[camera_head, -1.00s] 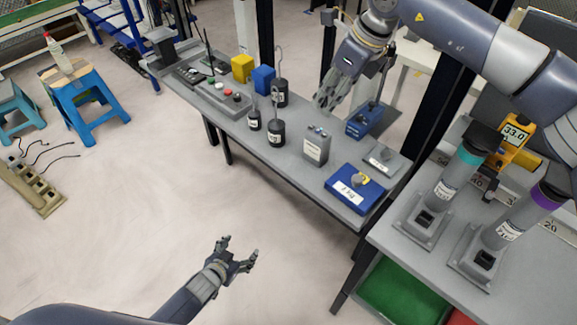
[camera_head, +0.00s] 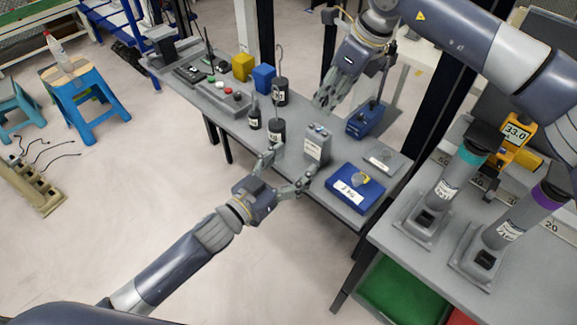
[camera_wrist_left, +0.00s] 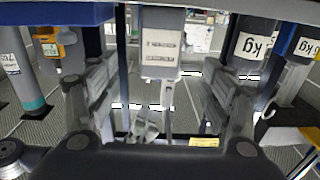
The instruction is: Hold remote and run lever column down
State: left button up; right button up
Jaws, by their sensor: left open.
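A grey upright box with a white label and small buttons on top, apparently the remote (camera_head: 316,148), stands on the grey bench. My left gripper (camera_head: 290,166) is open and empty at the bench's front edge, just short of the box. In the left wrist view the labelled box (camera_wrist_left: 160,45) shows between the spread fingers. Two grey columns stand on the right table, one with a teal band (camera_head: 454,180) and one with a purple band (camera_head: 518,220); I cannot tell which is the lever column. My right gripper (camera_head: 335,92) hangs over the back of the bench, its opening unclear.
A blue box (camera_head: 353,188) with a white label sits right of the remote. Black weights (camera_head: 276,131) stand to its left. A blue device (camera_head: 364,121) stands behind it. A yellow gauge (camera_head: 516,133) is by the columns.

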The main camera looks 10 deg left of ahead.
aim_at(313, 146)
pick_arm(q)
jog(key=x, duration=1)
jog(key=shift+f, duration=0.1)
jog(key=c, duration=1.2)
jog(key=shift+c, duration=0.2)
pick_arm(e)
grip_shut()
